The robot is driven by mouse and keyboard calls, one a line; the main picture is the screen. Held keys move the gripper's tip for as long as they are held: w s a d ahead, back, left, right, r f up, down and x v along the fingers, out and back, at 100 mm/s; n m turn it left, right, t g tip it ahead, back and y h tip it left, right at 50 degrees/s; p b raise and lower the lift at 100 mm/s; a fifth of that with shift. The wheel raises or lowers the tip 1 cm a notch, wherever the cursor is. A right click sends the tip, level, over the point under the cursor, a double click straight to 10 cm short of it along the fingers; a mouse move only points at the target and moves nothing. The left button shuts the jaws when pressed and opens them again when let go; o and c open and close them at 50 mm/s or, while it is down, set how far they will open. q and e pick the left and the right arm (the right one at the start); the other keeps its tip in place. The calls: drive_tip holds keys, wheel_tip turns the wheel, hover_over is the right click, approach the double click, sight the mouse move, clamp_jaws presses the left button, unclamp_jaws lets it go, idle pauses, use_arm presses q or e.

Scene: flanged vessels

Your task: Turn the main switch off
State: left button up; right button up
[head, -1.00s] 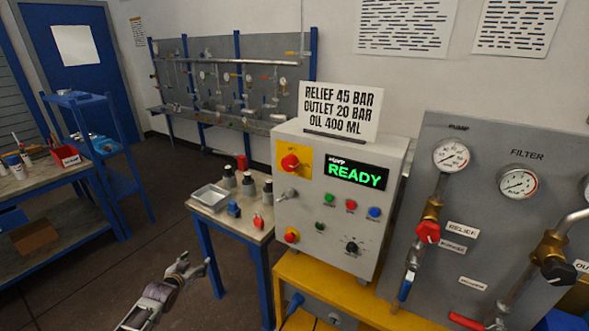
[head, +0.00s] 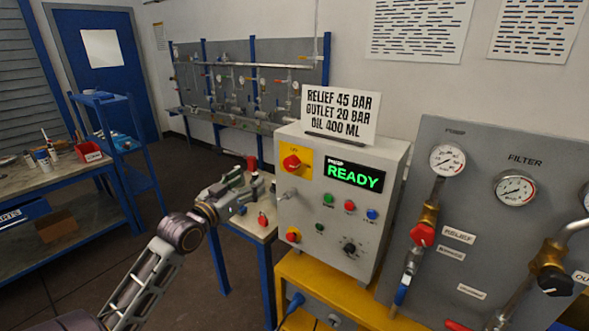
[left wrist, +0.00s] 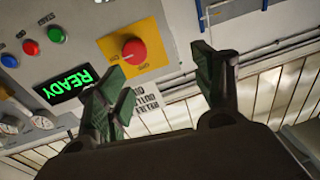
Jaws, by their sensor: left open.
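The main switch (head: 291,162) is a red rotary knob on a yellow plate at the upper left of the grey control box (head: 330,215). In the left wrist view the red knob (left wrist: 133,50) shows on its yellow plate, upside down, ahead of the fingers. My left gripper (head: 250,178) is open and empty, just left of the box in the head view and apart from the knob. In the left wrist view its two fingers (left wrist: 160,85) are spread, with the knob beyond and between them, nearer the left finger. My right gripper is not in view.
A green READY display (head: 353,175) and several coloured buttons sit beside the switch. A panel with gauges and valves (head: 480,190) stands at the right. A sign (head: 340,114) stands on the box.

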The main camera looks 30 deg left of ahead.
use_arm(q)
drive_tip(key=d+r+h, duration=0.1)
drive_tip(key=d+r, duration=0.1)
drive_tip(key=d, duration=0.2)
drive_tip(key=p, duration=0.1)
approach(289, 165)
drive_tip(key=shift+m+g+h, duration=0.3)
drive_tip(key=shift+w+r+p, duration=0.2)
drive_tip(key=shift+w+p, duration=0.45)
drive_tip(key=shift+w, duration=1.95)
drive_tip(key=shift+w+d, duration=0.1)
drive_tip(key=shift+w, duration=1.4)
drive_tip(key=shift+w+p, duration=0.3)
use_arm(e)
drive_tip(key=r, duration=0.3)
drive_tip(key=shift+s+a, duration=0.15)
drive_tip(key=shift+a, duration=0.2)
